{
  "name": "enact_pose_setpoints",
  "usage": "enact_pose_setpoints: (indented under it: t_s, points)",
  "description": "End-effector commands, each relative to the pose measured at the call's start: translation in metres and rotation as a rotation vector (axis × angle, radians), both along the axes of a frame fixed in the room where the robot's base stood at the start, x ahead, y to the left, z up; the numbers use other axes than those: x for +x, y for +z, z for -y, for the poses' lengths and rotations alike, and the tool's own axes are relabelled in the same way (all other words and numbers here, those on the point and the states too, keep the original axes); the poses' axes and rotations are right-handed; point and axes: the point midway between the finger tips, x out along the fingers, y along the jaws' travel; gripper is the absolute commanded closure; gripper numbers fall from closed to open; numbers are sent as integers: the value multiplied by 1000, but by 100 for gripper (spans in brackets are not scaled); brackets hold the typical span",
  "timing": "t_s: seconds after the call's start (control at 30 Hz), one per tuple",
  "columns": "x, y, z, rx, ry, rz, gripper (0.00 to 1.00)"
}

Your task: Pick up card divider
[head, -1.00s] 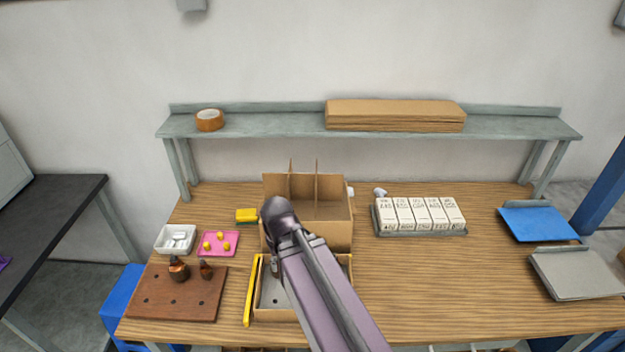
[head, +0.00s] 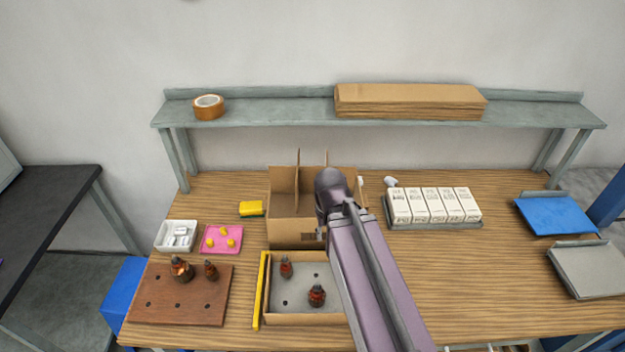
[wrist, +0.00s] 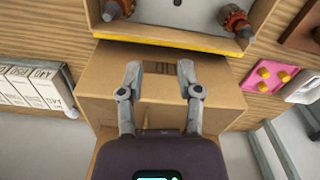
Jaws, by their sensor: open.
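An open cardboard box (head: 292,232) stands at the back middle of the bench. Thin upright card dividers (head: 299,172) rise above its rim, side by side; my arm covers the box's right part. In the wrist view the cardboard box (wrist: 105,85) lies under and beyond my gripper (wrist: 160,78). The two fingers are open and apart, with nothing clearly held between them. Which divider, if any, lies between the fingers cannot be told.
A tray with two armatures (head: 300,318) sits in front of the box, a yellow strip (head: 262,290) along its left side. White cartons (head: 435,205) stand to the right. A shelf (head: 270,115) behind bears flat cardboard (head: 410,100) and tape (head: 208,107). The right front bench is clear.

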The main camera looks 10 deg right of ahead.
Motion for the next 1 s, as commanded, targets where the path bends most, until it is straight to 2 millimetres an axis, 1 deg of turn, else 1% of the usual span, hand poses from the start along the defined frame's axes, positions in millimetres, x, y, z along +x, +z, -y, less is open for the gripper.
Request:
enact_pose_setpoints:
  t_s: [0.27,0.47,0.67,1.0]
  points:
    - [2,1,0,0,-9,0,54]
    - [13,10,2,0,-91,0,54]
    - [36,28,2,0,-269,0,54]
    - [89,66,2,0,-696,0,54]
